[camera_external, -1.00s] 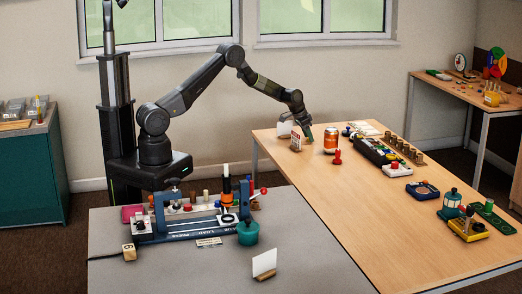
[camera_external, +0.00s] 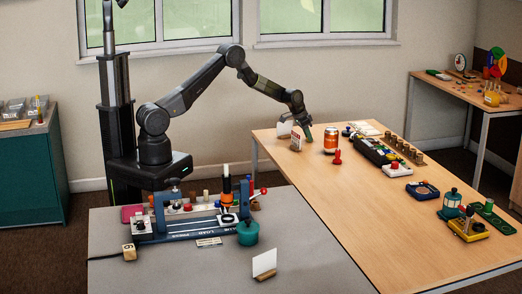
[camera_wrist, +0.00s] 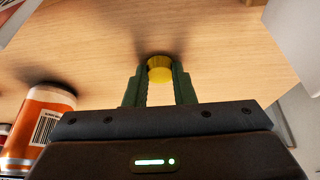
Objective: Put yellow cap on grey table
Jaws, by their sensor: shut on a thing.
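The yellow cap (camera_wrist: 159,68) shows in the wrist view between the two green fingers of my gripper (camera_wrist: 160,80). The fingers are shut on its sides, and the wooden tabletop is right behind it. I cannot tell whether the cap touches that tabletop. In the external view my gripper (camera_external: 306,137) is low over the far left end of the wooden table (camera_external: 330,205), and the cap is too small or hidden to see there. The grey table (camera_external: 310,235) is in front, at the lower left, away from my gripper.
An orange can (camera_external: 331,141) stands just right of my gripper, with a red piece (camera_external: 337,157) before it. A card in a holder (camera_external: 296,138) stands close on the left. A blue press (camera_external: 190,228) and a teal pot (camera_external: 248,233) are on the grey table; its front right is mostly clear.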

